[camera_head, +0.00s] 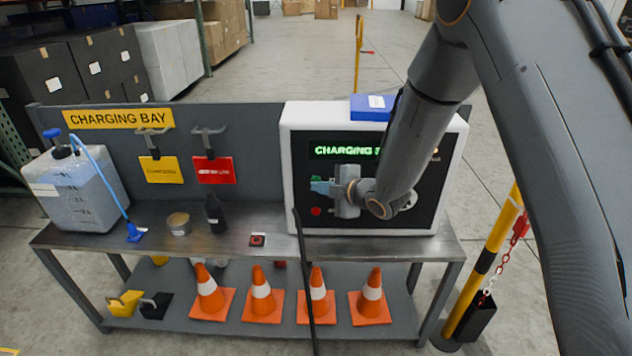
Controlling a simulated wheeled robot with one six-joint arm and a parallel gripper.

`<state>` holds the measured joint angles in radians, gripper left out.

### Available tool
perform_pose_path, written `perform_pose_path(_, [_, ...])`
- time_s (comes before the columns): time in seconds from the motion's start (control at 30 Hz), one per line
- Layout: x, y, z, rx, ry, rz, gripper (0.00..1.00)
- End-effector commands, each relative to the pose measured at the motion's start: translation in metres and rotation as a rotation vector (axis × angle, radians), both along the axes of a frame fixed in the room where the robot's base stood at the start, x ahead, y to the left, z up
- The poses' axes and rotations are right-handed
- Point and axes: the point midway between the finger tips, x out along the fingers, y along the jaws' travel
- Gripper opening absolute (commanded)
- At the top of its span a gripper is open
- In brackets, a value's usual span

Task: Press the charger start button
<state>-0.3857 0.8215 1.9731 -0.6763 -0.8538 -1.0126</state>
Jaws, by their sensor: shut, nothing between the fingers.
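The charger (461,150) is a white box with a black front panel, standing on the right end of the bench. Its display (340,150) shows green letters reading "CHARGING", with the rest hidden behind my arm. A red button (316,211) shows on the lower left of the panel. My gripper (320,187) is shut and empty in front of the panel, its pale blue fingertips just above the red button. A small bit of green shows at the fingertips. The start button is mostly or wholly hidden there, and I cannot tell whether the fingertips touch it.
The metal bench (340,248) holds a jug (75,190), a tin (178,224), a dark bottle (215,213) and a small red-buttoned box (257,240). A blue box (371,107) lies on the charger. A cable hangs down the front. A yellow post (490,255) stands right.

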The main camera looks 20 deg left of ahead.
Motion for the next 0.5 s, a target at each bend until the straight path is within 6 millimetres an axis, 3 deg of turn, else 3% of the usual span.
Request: perform_pose_path(0.5, [-0.0098,-0.0019,0.0,0.0,0.001,0.001,0.0])
